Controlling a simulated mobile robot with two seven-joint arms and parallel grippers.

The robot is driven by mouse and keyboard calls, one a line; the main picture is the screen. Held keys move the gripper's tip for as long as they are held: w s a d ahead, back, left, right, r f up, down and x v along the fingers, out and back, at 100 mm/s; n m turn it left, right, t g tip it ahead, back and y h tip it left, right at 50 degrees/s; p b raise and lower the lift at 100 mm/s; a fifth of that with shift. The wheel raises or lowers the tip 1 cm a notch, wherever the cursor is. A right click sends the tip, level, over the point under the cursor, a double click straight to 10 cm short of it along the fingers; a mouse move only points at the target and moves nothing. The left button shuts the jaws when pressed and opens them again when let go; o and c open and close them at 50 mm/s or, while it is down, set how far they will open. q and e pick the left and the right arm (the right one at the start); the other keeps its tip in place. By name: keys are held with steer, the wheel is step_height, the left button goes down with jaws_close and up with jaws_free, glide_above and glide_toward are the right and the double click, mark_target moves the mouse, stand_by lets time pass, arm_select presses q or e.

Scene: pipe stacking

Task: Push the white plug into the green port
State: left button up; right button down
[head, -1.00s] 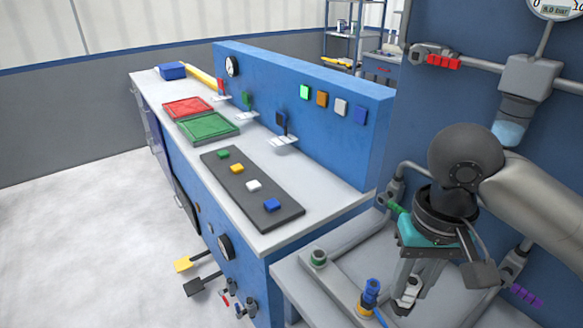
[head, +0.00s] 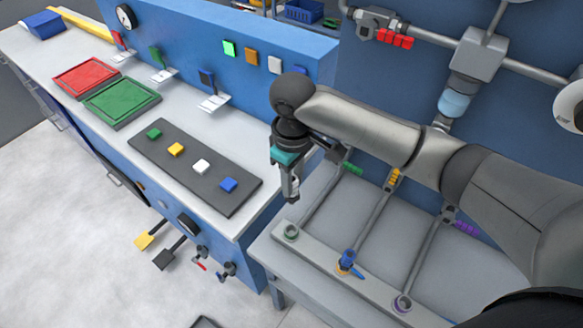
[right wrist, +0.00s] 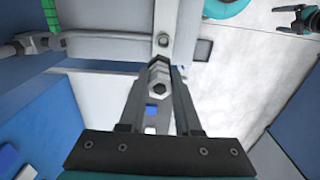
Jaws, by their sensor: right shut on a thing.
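My right gripper (head: 291,196) hangs above the pipe bench with its fingers pointing down, shut on the white plug. In the right wrist view the plug (right wrist: 158,76) shows as a pale hexagonal piece between the two fingers. The green port (head: 291,232) is a green-rimmed ring at the left end of the grey rail. It looks empty. The gripper is just above it in the head view, with a visible gap between fingertips and port.
A blue fitting (head: 348,259) stands upright at the yellow-rimmed middle port. A purple-rimmed port (head: 402,304) is at the rail's right end. Pipes with green, yellow and purple valve handles run behind. A workbench (head: 239,218) with a dark block strip stands left.

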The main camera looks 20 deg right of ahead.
steer(key=n+p, duration=0.1)
steer(key=p, duration=0.1)
steer(key=n+p, duration=0.2)
steer(key=f+n+p, duration=0.1)
steer(key=n+p, duration=0.1)
steer(key=p, duration=0.1)
steer(key=shift+s+a, duration=0.25)
arm_select(q)
step_height(320, 180, up, 10)
steer(key=p, duration=0.1)
arm_select(e)
steer(key=shift+s+f+n, duration=0.1)
steer(key=shift+f+n, duration=0.35)
steer(key=shift+n, duration=0.05)
steer(key=shift+f, duration=0.7)
arm_select(q)
step_height(320, 180, down, 8)
steer(key=b, duration=0.7)
steer(key=shift+w+f+b, duration=0.15)
steer(key=shift+w+b, duration=0.15)
steer(key=shift+b, duration=0.05)
arm_select(e)
step_height(320, 180, down, 8)
arm_select(q)
steer(key=shift+s+f+b, duration=0.1)
steer(key=shift+f+b, duration=0.6)
arm_select(e)
steer(key=shift+f, duration=1.55)
steer(key=c, duration=0.5)
jaws_free()
